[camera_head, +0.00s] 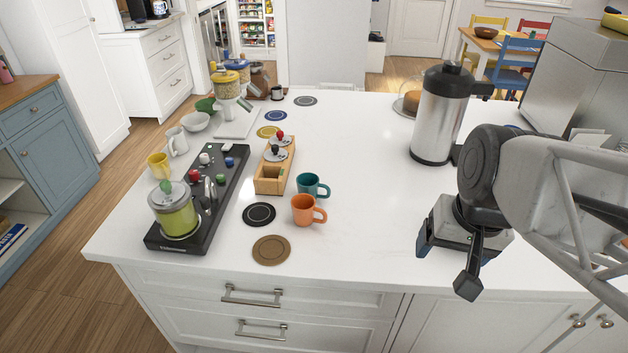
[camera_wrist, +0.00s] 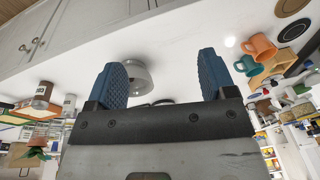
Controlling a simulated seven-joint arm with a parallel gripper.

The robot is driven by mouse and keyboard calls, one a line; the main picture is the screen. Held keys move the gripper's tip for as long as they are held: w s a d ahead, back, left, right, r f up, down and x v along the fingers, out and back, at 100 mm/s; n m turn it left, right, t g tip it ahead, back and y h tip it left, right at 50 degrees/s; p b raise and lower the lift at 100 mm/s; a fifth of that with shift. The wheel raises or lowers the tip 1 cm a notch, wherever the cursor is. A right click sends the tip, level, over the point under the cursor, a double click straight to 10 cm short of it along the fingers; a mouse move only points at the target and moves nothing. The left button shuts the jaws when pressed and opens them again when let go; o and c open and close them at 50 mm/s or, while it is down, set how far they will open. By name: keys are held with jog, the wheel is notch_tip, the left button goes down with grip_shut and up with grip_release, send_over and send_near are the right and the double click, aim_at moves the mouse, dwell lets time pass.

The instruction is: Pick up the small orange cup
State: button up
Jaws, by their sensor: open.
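The small orange cup (camera_head: 304,210) stands upright on the white island counter, its handle to the right. It also shows in the wrist view (camera_wrist: 262,47) at the upper right. A teal cup (camera_head: 311,185) stands just behind it and shows beside it in the wrist view (camera_wrist: 244,66). My gripper (camera_head: 445,265) is to the right of the orange cup, well apart from it, near the counter's front edge. In the wrist view its two blue fingers (camera_wrist: 163,80) are spread wide with nothing held between them.
A brown coaster (camera_head: 271,249) and a black coaster (camera_head: 259,214) lie left of the cup. A wooden caddy (camera_head: 269,178) and a black machine (camera_head: 160,236) stand further left. A tall steel dispenser (camera_head: 437,115) stands behind my gripper. The counter between gripper and cup is clear.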

jog(key=w+a+f+m+g+y, duration=0.3)
jog(key=w+a+f+m+y, duration=0.2)
jog(key=w+a+m+y, duration=0.4)
jog(key=m+y, duration=0.4)
jog(key=m, duration=0.3)
send_near(309, 202)
jog(key=shift+t, duration=0.3)
jog(key=s+a+r, duration=0.2)
jog(key=s, duration=0.1)
jog(key=shift+s, duration=0.1)
jog(key=shift+x, duration=1.25)
jog(key=shift+f, duration=0.1)
jog(key=shift+x, duration=2.55)
jog(key=shift+f, duration=0.1)
jog(key=c, duration=0.7)
